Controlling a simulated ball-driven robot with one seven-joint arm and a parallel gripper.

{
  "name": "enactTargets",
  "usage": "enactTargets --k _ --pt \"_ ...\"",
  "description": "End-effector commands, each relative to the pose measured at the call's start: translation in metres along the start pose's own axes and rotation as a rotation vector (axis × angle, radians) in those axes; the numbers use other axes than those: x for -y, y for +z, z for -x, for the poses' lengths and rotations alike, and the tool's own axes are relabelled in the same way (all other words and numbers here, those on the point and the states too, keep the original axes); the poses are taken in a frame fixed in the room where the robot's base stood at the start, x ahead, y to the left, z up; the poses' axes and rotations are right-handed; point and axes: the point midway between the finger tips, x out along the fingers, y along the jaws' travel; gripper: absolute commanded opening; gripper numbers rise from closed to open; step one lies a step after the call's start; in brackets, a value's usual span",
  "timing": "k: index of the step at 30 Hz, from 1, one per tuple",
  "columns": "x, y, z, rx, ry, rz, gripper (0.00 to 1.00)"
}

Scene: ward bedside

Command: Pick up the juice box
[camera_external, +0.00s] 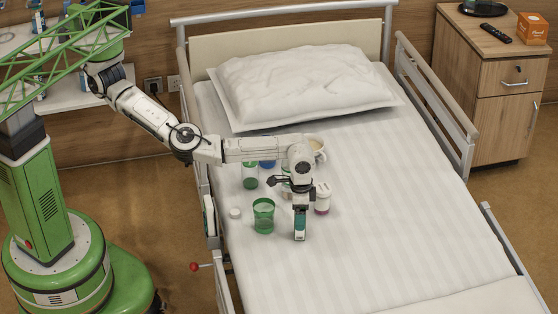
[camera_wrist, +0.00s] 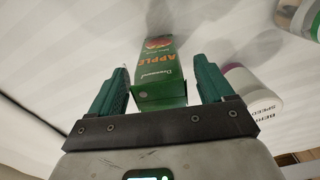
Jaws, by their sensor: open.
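The juice box (camera_wrist: 158,55), green with "APPLE" lettering and a red picture, shows in the wrist view between the two teal fingers of my gripper (camera_wrist: 164,72). Its near end lies inside the jaws, with a gap visible on each side. The jaws are open and hold nothing. In the external view my gripper (camera_external: 300,222) points down at the white bed sheet (camera_external: 370,230). There the arm and fingers hide most or all of the box, and I cannot make it out surely.
A white bottle with a purple band (camera_external: 322,199) stands close right of my gripper. A green cup (camera_external: 263,216) and a small white cap (camera_external: 235,213) are to the left. A green-lidded jar (camera_external: 250,176) and a mug (camera_external: 318,150) stand behind. Bed rails (camera_external: 436,100) edge the bed.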

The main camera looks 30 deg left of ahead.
Motion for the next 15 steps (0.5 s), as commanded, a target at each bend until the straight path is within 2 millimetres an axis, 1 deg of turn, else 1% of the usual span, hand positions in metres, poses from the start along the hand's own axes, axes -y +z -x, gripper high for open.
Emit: enactTargets --k 1,3,11,15 --pt "-0.0003 -0.0002 -0.0076 0.000 0.002 0.000 0.81" --pt "-0.0001 -0.0003 -0.0115 0.000 0.002 0.001 0.81" --pt "0.0001 -0.0004 -0.0122 -0.001 0.000 0.000 0.81" --pt "0.0001 -0.0004 -0.0122 -0.001 0.001 0.001 0.68"
